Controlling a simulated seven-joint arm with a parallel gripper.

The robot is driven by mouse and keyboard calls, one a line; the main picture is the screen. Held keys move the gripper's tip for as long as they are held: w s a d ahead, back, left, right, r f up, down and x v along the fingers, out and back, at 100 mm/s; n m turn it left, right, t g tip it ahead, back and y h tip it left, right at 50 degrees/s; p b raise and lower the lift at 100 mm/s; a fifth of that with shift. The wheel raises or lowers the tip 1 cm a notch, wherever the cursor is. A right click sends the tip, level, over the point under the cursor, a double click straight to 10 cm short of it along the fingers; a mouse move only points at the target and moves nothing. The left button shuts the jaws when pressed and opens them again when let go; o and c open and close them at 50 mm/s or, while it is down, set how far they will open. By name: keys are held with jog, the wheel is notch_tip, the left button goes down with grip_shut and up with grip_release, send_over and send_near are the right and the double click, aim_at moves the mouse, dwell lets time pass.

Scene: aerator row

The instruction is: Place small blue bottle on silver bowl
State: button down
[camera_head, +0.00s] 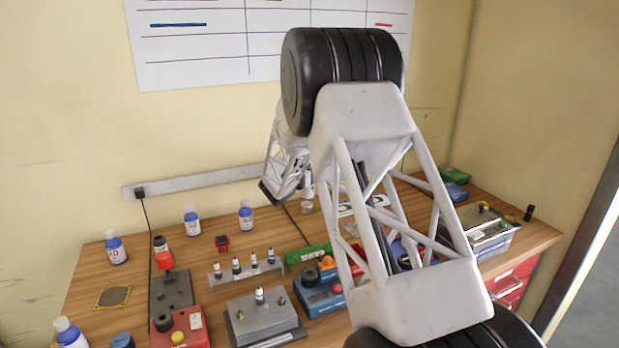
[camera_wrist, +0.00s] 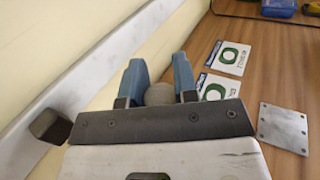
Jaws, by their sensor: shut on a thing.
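My gripper (camera_wrist: 158,78) has its blue fingers closed on a rounded grey-brown thing (camera_wrist: 159,93) in the wrist view. Only part of it shows, so I cannot tell whether it is a bottle. In the head view my forearm hides most of the gripper. A small silver round thing (camera_head: 307,208), perhaps the silver bowl, stands on the table just below the wrist. Blue-and-white bottles stand upright towards the back left: one (camera_head: 115,248), a second (camera_head: 192,221) and a third (camera_head: 246,215). Another bottle (camera_head: 68,332) is at the front left, partly cut off.
A white rail (camera_head: 200,180) runs along the wall behind. A rack of small vials (camera_head: 245,268), a grey device (camera_head: 265,320) and a red control box (camera_head: 182,330) crowd the front. Cards (camera_wrist: 229,57) and a metal plate (camera_wrist: 284,127) lie right of the gripper in the wrist view.

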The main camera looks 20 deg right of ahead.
jog(key=shift+w+d+f, duration=0.1)
jog(key=shift+w+d, duration=0.15)
jog(key=shift+w, duration=0.7)
jog(key=shift+f, duration=0.1)
jog(key=shift+f, duration=1.65)
jog(key=shift+f, duration=0.15)
jog(key=c, duration=0.9)
grip_release()
jog(key=v, duration=1.2)
jog(key=shift+r, duration=0.2)
